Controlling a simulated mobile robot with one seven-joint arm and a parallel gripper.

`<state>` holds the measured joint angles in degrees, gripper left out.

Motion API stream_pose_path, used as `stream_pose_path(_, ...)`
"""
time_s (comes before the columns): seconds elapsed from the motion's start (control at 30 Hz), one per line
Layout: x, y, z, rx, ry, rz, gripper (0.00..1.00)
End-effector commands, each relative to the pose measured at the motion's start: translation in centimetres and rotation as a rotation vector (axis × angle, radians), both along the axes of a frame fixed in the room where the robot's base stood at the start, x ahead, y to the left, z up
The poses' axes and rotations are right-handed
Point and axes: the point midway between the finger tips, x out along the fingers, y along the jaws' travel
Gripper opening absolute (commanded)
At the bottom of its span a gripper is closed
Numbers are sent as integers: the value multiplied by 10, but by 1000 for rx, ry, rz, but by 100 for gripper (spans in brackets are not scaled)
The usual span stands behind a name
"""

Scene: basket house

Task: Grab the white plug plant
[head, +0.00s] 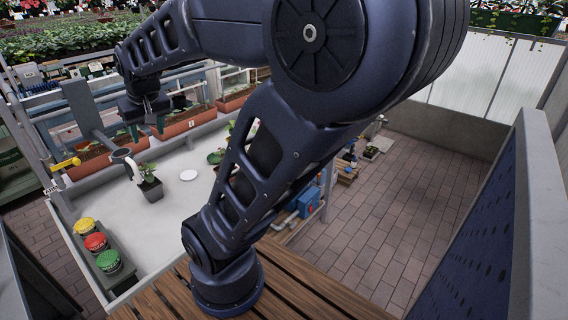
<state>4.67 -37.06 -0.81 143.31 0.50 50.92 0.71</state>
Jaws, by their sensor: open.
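My gripper (147,132) hangs at the upper left on my bent arm, above the far part of a pale work table (165,235). Its two fingers are apart and nothing shows between them. A green plant (147,172) in a dark square pot (152,191) stands upright on the table, below the gripper in the picture and apart from it. A white strip shows beside its leaves at the left. I cannot make out for sure which plant is the white plug plant. More green leaves (215,157) show farther right, partly hidden by my arm.
A white round disc (188,175) lies on the table. Yellow (84,226), red (96,242) and green (109,261) buttons stand at the left edge. Brown planters (188,122) line the back. The table's front is clear.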

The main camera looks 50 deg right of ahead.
Motion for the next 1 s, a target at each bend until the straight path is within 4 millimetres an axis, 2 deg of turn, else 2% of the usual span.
stream_pose_path(0.03, 13, -12, -3, 7, 6, -38, 53)
stream_pose_path(0.2, 51, -49, -12, 26, 6, -152, 53)
stream_pose_path(0.37, 81, -92, -25, 40, 6, -263, 53)
stream_pose_path(0.5, 103, -134, -40, 48, 4, -358, 53)
stream_pose_path(0.8, 132, -236, -85, 58, 2, -568, 53)
stream_pose_path(1.0, 134, -309, -124, 56, 2, -710, 53)
